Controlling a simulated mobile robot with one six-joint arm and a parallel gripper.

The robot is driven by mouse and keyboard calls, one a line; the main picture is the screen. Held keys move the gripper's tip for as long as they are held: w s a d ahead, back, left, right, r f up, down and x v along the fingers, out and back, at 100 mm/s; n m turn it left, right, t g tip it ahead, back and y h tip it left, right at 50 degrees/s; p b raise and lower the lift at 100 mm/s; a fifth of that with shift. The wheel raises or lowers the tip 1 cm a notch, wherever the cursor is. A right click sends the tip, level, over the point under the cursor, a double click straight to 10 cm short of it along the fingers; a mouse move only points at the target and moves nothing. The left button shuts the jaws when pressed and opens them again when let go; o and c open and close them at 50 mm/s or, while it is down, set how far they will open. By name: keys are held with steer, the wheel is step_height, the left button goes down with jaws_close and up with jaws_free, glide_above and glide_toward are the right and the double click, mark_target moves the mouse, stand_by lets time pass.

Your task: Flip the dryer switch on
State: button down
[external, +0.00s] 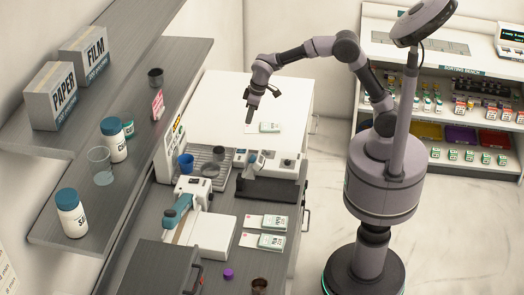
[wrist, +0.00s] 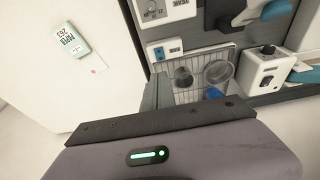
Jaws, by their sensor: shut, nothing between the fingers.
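My gripper (external: 249,117) points down above the far white counter, with its fingers together and empty. In the wrist view its grey fingers (wrist: 157,92) show end-on beside a wire rack (wrist: 182,94). The same rack (external: 222,176) holds cups in the external view. A small white box (wrist: 164,49) with dark marks stands next to the rack. I cannot tell for certain whether it carries the dryer switch, and no switch position is readable. My gripper appears apart from these things.
A white instrument with knobs (external: 290,163) stands right of the rack. A blue cup (external: 186,163) is at the rack. A labelled card (external: 270,127) lies on the white counter (external: 285,95), which is otherwise mostly clear. A shelf (external: 150,110) with boxes and bottles overhangs the left.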

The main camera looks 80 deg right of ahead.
mark_target(244, 150)
steer(key=b+x, duration=0.1)
steer(key=x, duration=0.3)
steer(key=b+x, duration=0.2)
steer(key=x, duration=0.2)
steer(key=s+b+x, duration=0.1)
steer(key=b+x, duration=0.1)
steer(key=x, duration=0.3)
steer(key=shift+f, duration=0.5)
steer(key=shift+s, duration=0.1)
steer(key=shift+s+f+b, duration=0.15)
steer(key=shift+f+b, duration=0.4)
steer(key=shift+r, duration=0.15)
steer(key=shift+r+p, duration=0.15)
steer(key=shift+p, duration=0.15)
steer(key=shift+w+r+p, duration=0.25)
steer(key=shift+w+p, duration=0.25)
steer(key=shift+w, duration=0.25)
